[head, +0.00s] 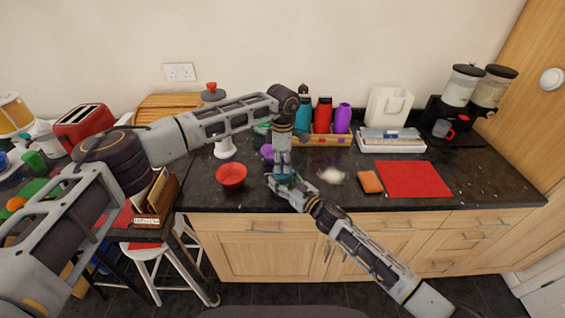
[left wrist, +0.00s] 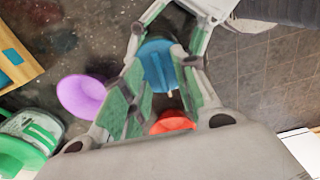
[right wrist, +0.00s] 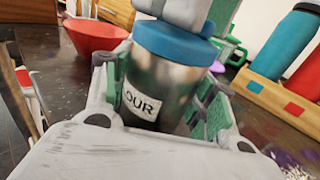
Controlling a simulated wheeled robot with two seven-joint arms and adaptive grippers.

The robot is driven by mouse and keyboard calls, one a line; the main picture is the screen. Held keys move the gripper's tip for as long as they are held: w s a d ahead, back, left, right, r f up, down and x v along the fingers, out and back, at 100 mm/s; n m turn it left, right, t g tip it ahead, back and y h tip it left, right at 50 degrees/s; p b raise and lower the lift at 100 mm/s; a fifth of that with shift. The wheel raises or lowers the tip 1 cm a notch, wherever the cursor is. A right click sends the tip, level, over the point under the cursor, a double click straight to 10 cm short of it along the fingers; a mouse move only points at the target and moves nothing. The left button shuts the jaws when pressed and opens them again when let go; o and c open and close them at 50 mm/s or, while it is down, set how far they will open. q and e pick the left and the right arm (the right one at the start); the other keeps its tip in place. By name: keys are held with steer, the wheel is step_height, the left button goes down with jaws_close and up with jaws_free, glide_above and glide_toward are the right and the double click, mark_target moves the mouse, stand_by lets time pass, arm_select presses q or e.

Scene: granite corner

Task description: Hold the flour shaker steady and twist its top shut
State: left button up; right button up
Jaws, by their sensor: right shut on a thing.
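The flour shaker has a steel body (right wrist: 160,85) with a white label reading "OUR" and a blue top (right wrist: 175,40). It stands near the counter's front edge; in the head view only a bit of its blue top (head: 283,177) shows between my grippers. My right gripper (head: 279,184) is shut around the steel body, a pad on each side. My left gripper (head: 282,163) points down from above, right at the top. In the left wrist view its fingers stand apart on either side of the blue top (left wrist: 156,66); I cannot tell whether they touch it.
A red bowl (head: 231,176) stands left of the shaker, with a purple cup (head: 267,153) behind. A rack (head: 325,140) of bottles is at the back. White powder (head: 332,175), an orange sponge (head: 370,182) and a red mat (head: 413,179) lie to the right.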

mark_target(282, 166)
arm_select(q)
steer(key=shift+r, duration=0.15)
step_height(282, 166, up, 12)
stand_by(0.6)
stand_by(0.3)
arm_select(e)
steer(key=o, duration=1.2)
steer(key=shift+d, duration=0.1)
steer(key=shift+v, duration=5.95)
